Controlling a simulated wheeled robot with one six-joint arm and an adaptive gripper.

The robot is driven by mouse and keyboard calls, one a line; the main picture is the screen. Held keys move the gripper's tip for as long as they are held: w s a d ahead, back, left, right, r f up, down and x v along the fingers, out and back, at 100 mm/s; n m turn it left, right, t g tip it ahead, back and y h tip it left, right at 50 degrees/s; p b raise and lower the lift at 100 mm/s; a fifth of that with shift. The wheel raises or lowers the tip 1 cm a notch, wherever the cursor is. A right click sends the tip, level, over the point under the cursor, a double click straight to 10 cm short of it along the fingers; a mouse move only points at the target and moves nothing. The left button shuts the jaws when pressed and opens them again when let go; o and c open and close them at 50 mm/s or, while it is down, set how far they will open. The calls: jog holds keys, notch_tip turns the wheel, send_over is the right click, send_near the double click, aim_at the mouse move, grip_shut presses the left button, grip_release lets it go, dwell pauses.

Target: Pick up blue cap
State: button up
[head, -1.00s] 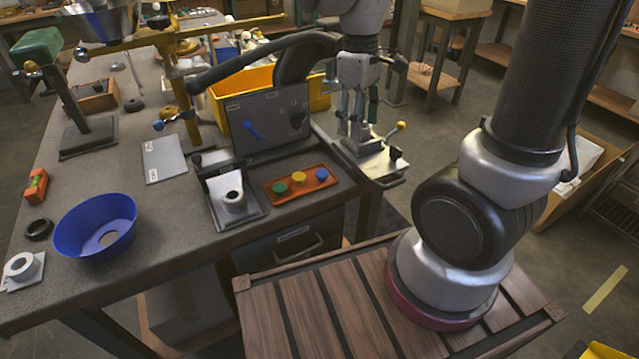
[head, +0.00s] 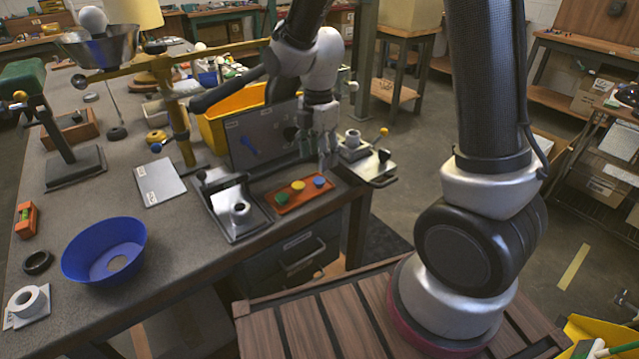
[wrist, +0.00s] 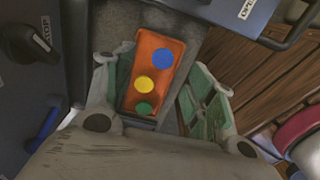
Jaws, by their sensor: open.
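The blue cap (head: 319,182) sits on an orange tray (head: 300,205), at its right end in the head view. A yellow cap (head: 298,186) and a green cap (head: 282,198) sit beside it in a row. In the wrist view the blue cap (wrist: 162,58) is at the far end of the tray, with the yellow cap (wrist: 144,86) and green cap (wrist: 144,108) nearer. My gripper (head: 325,158) is above the tray near the blue cap. In the wrist view its fingers (wrist: 160,95) are spread on both sides of the tray, with nothing between them held.
A metal fixture (head: 234,208) is left of the tray, and another metal plate fixture (head: 365,160) is to the right. A blue bowl (head: 85,262) stands at the table's left.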

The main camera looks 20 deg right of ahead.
aim_at(319, 180)
jog(key=f, duration=0.7)
jog(key=shift+s, duration=0.3)
jog(key=shift+c, duration=0.2)
jog(key=c, duration=0.8)
